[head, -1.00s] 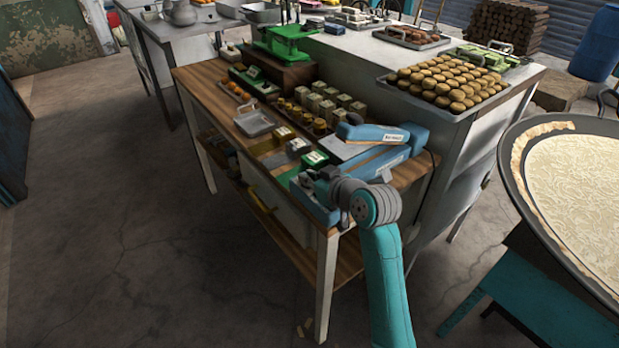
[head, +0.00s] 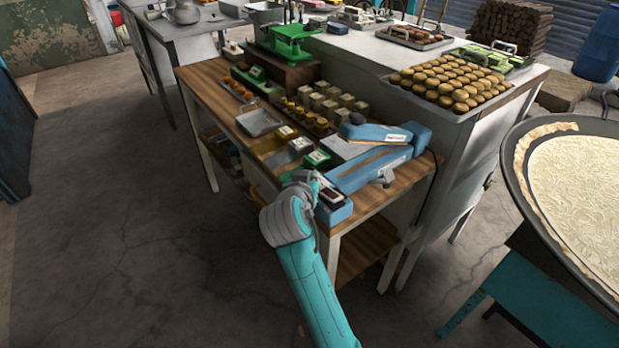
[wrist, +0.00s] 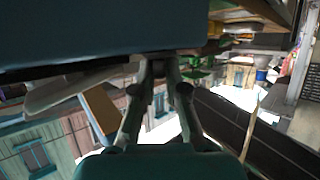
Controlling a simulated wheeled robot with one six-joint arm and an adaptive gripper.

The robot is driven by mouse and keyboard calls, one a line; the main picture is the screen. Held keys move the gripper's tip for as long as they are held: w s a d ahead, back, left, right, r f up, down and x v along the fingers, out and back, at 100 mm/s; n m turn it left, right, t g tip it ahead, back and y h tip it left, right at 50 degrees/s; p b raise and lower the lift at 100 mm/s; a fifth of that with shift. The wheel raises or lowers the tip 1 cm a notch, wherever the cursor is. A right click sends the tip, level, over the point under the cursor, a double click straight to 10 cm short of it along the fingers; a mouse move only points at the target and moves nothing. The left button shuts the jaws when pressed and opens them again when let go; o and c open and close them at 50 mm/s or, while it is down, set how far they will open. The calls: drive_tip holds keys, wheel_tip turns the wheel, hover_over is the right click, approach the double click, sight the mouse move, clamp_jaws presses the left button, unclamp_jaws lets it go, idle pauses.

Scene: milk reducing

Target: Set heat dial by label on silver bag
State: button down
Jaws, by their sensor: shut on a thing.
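A blue bag sealer (head: 375,170) lies along the right front of the wooden table, its arm (head: 375,133) raised and bearing a white label. My gripper (head: 314,184) is at the sealer's near left end. In the wrist view its two fingers (wrist: 164,72) converge against the blue housing (wrist: 90,28), shut on a small part there, apparently the heat dial. The dial itself and its markings are hidden. A silver bag (head: 297,153) with a small label lies left of the sealer, between a gold bag (head: 266,146) and a green bag (head: 313,167). The label is too small to read.
A grey tray (head: 258,123) and rows of small blocks (head: 340,100) stand farther back on the wooden table (head: 215,85). A green scale (head: 285,38) is behind them. A large round pan (head: 512,170) stands at the right. The floor at left is clear.

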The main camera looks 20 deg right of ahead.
drive_tip(key=m+g+h, duration=0.2)
drive_tip(key=m, duration=0.1)
drive_tip(key=m+g+h, duration=0.1)
drive_tip(key=h, duration=0.1)
drive_tip(key=shift+w+a+m, duration=0.2)
drive_tip(key=shift+a+m, duration=0.05)
drive_tip(key=shift+m, duration=0.05)
drive_tip(key=shift+w+f+m+g+h, duration=0.1)
drive_tip(key=shift+m+g+h, duration=0.9)
drive_tip(key=shift+m+g, duration=1)
drive_tip(key=shift+g, duration=0.3)
drive_tip(key=c, duration=1.2)
unclamp_jaws()
drive_tip(key=v, duration=1.2)
drive_tip(key=shift+a+f, duration=0.1)
